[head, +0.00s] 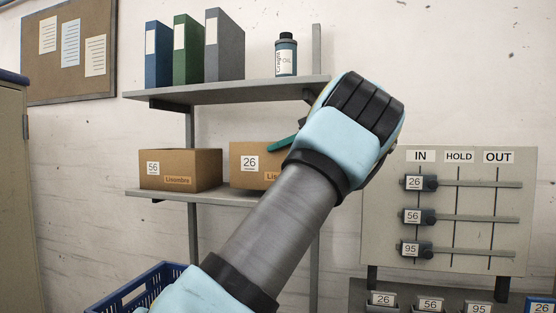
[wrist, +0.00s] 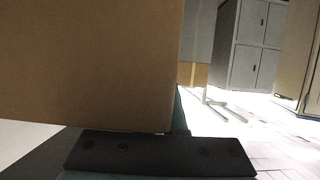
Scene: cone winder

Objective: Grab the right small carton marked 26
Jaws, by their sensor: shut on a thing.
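The brown carton marked 26 (head: 245,176) is at the right of the lower shelf in the head view, its right part hidden behind my arm. Its base is at shelf level; I cannot tell whether it still touches the shelf. My gripper (head: 284,143) is at the carton, with one teal finger showing along its top edge and the rest hidden by my wrist. In the wrist view, the carton's plain brown side (wrist: 85,60) fills the upper left, close against the dark gripper body, with a teal finger at its right edge. My gripper is shut on this carton.
A carton marked 56 (head: 180,169) stands left on the lower shelf (head: 160,194). Binders (head: 188,48) and an oil bottle (head: 286,56) stand on the upper shelf (head: 230,91). A slider panel (head: 450,210) is at right. A blue crate (head: 135,290) is below.

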